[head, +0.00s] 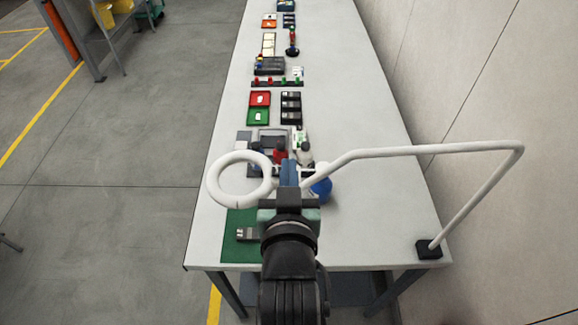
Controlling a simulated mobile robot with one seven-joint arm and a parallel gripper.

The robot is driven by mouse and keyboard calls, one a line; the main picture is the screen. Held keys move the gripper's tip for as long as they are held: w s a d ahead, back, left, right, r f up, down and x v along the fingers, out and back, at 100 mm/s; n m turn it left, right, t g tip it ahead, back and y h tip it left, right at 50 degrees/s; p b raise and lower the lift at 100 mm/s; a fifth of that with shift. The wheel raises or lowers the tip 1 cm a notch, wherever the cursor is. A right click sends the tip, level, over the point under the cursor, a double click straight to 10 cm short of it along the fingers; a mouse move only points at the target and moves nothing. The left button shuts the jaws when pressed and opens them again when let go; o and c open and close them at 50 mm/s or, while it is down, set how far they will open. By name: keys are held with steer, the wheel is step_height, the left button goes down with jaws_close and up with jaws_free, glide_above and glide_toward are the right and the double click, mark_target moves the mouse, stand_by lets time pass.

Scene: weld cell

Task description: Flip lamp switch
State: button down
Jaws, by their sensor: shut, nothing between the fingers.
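The lamp is a white ring head (213,189) on a long bent white arm (405,151). Its black base (429,249) stands at the front right corner of the table. My gripper (289,172) is shut and empty, with its blue-grey fingertips at the lamp's neck, just right of the ring. I cannot tell whether the fingers touch the neck. No lamp switch can be made out; my fingers cover part of the neck. I cannot tell whether the lamp is lit.
The long white table (375,205) runs away from me, with a wall on its right. A green mat (240,221) holds a small grey block (246,234). A blue round object (322,187) is right of my gripper. Red and green trays (258,116) lie farther back. Open floor is left.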

steer(key=w+f, duration=0.1)
steer(key=w+f+p, duration=0.1)
steer(key=f, duration=0.1)
steer(key=w+f, duration=0.1)
steer(key=f, duration=0.1)
steer(key=shift+w+p, duration=0.15)
steer(key=shift+p, duration=0.25)
steer(key=r+p, duration=0.1)
steer(key=r, duration=0.1)
steer(key=r+p, duration=0.1)
steer(key=shift+w+d+r+p, duration=0.15)
steer(key=shift+d+r+p, duration=0.1)
steer(key=shift+d+p, duration=0.05)
steer(key=b+v, duration=0.3)
steer(key=v, duration=0.7)
steer(key=shift+d+b, duration=0.25)
steer(key=shift+b, duration=0.05)
